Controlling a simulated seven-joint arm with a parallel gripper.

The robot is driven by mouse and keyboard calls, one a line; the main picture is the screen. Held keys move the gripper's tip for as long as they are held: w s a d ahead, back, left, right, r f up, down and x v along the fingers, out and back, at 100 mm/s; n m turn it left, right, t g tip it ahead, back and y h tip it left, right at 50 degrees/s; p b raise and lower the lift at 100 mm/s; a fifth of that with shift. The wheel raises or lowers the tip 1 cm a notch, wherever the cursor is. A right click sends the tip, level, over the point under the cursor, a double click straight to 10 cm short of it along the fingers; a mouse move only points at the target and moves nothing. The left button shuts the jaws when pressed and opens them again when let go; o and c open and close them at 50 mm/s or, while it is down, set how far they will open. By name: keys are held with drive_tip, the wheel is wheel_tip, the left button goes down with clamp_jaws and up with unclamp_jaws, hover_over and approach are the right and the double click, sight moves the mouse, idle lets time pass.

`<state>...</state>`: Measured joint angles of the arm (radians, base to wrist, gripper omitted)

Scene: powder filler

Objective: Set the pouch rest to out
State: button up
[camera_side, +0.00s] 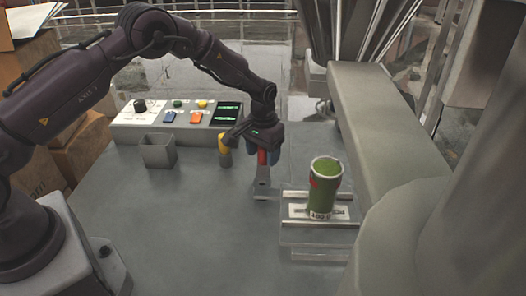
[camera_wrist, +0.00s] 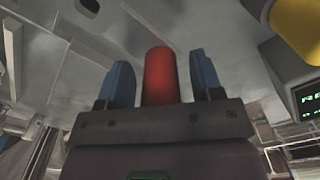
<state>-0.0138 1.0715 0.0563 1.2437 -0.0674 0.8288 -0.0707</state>
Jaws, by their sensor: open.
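A red upright handle (camera_side: 262,158) stands on a grey metal bracket (camera_side: 261,186) at the left end of the railed slide, which looks like the pouch rest (camera_side: 320,224). My gripper (camera_side: 264,154) is above the handle, pointing down. In the wrist view the red handle (camera_wrist: 158,75) is between the two blue fingers of my gripper (camera_wrist: 163,80), with a gap on each side; the fingers are open. A green pouch or cup (camera_side: 324,190) stands upright on the slide, over a white label plate (camera_side: 298,211). The bracket's join to the slide is unclear.
A yellow-topped post (camera_side: 223,146) stands close left of my gripper. A control panel (camera_side: 150,122) with knob, buttons and green displays is behind. A grey open box (camera_side: 158,150) sits before it. A large beam (camera_side: 375,120) borders the right. The front left table is clear.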

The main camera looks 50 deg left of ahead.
clamp_jaws()
drive_tip(key=shift+w+a, duration=3.1)
drive_tip(key=shift+w, duration=0.15)
unclamp_jaws()
wheel_tip(320, 180, up, 13)
